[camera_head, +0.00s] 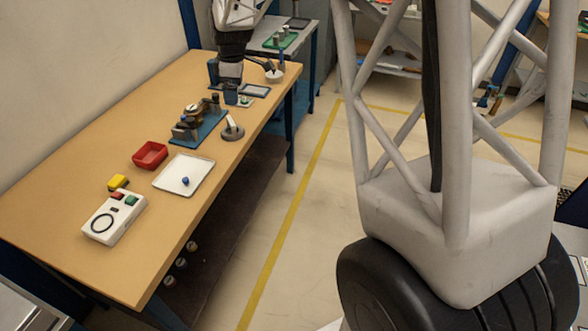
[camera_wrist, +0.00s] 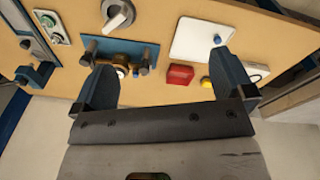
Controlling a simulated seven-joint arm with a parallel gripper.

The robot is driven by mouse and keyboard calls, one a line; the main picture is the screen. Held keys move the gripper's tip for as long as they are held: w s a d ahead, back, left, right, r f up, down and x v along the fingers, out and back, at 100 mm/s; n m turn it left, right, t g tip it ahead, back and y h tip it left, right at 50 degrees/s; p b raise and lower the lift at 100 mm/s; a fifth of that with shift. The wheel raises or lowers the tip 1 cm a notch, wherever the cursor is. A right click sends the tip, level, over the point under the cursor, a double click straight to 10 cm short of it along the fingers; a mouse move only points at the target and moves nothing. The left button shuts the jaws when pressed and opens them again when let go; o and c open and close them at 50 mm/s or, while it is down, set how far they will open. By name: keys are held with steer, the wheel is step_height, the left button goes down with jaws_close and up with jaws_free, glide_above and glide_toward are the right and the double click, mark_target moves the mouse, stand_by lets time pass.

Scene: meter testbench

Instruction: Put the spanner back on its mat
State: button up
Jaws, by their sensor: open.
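My gripper (camera_head: 222,83) is over the far part of the wooden bench, its two blue fingers spread apart. In the wrist view my gripper (camera_wrist: 163,62) is open, with nothing held between the fingers.
A blue fixture (camera_head: 205,136) with brass and dark parts stands mid-bench, beside a grey round piece (camera_head: 231,127). Nearer are a red tray (camera_head: 150,150), a white tray (camera_head: 166,181) with a blue item, a yellow block (camera_head: 117,181) and a white button box (camera_head: 107,226).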

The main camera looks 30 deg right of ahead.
steer(key=s+a+r+m, duration=0.1)
steer(key=s+r+m, duration=0.2)
steer(key=s, duration=0.7)
steer(key=s+r+m+t, duration=0.1)
steer(key=s+r+m, duration=0.2)
steer(key=s, duration=0.8)
steer(key=s+a+r+m, duration=0.1)
steer(key=s+r+m, duration=0.2)
steer(key=s, duration=0.7)
steer(key=s+f+m, duration=0.2)
steer(key=s+m, duration=0.2)
steer(key=s, duration=0.8)
steer(key=shift+f+t+h, duration=0.3)
steer(key=shift+f, duration=0.1)
